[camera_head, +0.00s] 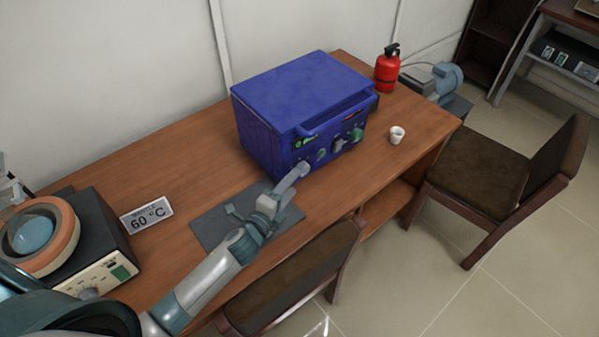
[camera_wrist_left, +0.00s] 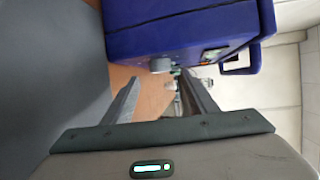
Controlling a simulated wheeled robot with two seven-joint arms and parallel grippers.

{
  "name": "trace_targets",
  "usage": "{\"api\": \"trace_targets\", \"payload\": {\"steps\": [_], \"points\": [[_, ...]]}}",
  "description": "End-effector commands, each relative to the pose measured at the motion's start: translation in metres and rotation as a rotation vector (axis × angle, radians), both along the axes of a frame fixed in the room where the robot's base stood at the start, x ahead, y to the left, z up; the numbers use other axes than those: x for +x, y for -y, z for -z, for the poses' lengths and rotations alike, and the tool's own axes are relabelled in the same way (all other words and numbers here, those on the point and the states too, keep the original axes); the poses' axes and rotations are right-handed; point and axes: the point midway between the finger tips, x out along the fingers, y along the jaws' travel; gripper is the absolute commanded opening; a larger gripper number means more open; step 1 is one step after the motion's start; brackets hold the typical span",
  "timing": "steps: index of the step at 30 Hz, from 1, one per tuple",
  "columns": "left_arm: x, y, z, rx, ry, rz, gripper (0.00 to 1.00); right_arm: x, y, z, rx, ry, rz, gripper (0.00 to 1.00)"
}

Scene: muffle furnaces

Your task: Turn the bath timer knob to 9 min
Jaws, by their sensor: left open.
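The blue box-shaped bath (camera_head: 300,105) stands on the wooden table, with several knobs and a green display on its front panel. It also shows in the left wrist view (camera_wrist_left: 185,30). My left gripper (camera_head: 297,174) is at the lower left of that panel. In the left wrist view my gripper (camera_wrist_left: 162,92) is open, with nothing between its fingers. A grey knob (camera_wrist_left: 160,65) shows beyond the fingertips, on the panel. Its markings and pointer are too small to read. In the head view the gripper hides part of the panel there. My right gripper is out of view.
A dark mat (camera_head: 215,232) lies under my left arm. A device with an orange ring (camera_head: 68,232) and a "60 °C" sign (camera_head: 147,215) are at left. A white cup (camera_head: 397,135) and a red extinguisher (camera_head: 386,70) stand right. Chairs (camera_head: 480,160) stand near the table.

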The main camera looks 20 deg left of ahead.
Motion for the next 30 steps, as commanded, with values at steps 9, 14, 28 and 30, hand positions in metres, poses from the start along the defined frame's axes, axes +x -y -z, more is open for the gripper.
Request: {"api": "trace_targets", "payload": {"steps": [9, 14, 28, 30], "points": [[0.045, 0.009, 0.007, 0.0, 0.001, 0.0, 0.53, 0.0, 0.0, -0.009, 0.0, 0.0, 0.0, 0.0], [0.054, 0.011, 0.01, 0.0, 0.001, 0.0, 0.53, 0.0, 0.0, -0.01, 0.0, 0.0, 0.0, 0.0], [0.057, 0.011, 0.011, 0.0, 0.001, 0.0, 0.26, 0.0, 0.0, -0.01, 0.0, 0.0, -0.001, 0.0], [0.057, 0.011, 0.01, 0.0, 0.0, 0.0, 0.11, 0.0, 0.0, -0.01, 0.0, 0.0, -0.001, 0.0]]}}
